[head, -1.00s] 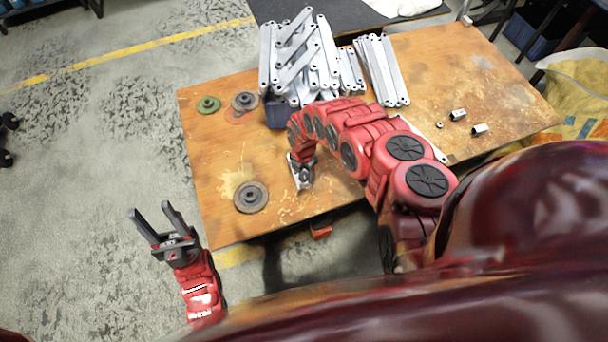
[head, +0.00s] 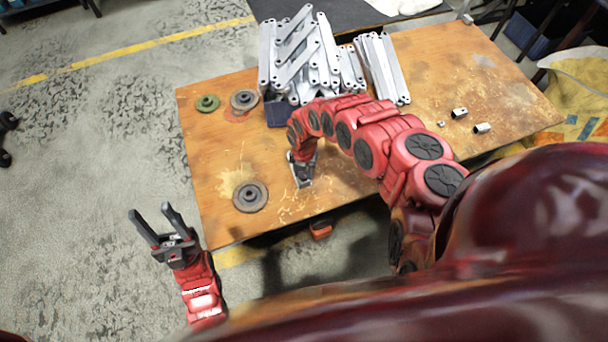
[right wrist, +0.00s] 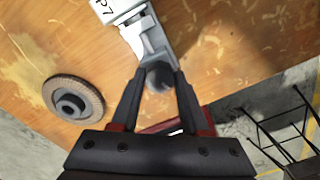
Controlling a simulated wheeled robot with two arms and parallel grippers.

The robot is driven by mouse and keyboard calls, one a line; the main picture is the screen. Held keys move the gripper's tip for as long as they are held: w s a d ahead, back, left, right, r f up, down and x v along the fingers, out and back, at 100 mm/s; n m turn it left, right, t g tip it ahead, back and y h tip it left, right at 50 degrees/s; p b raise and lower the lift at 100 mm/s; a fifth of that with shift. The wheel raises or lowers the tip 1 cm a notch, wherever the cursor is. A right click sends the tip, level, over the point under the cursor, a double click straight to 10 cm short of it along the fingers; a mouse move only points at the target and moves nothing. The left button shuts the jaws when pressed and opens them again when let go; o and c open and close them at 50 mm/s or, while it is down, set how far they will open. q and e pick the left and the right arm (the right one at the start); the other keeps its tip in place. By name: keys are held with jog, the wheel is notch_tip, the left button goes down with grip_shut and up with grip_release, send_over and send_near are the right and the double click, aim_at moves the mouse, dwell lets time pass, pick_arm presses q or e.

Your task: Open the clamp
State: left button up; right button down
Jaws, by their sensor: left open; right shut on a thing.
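The clamp (head: 303,180) is a small grey metal piece near the front edge of the wooden table, partly hidden by my right arm in the head view. In the right wrist view the clamp (right wrist: 148,38) has a bright metal body beside a white label reading "P7" and a dark rounded end. My right gripper (right wrist: 162,78) is shut on that dark end of the clamp; its fingers lie on either side of it. My left gripper (head: 153,218) is open and empty, over the floor left of the table and away from the clamp.
Stacked galvanized brackets (head: 383,68) stand at the back beside a dark blue bin (head: 278,112). Small metal parts (head: 482,128) lie at right.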

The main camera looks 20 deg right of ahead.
jog(key=n, duration=0.4)
jog(key=shift+n+b, duration=0.35)
jog(key=shift+n, duration=0.05)
jog(key=shift+c, duration=2.4)
grip_release()
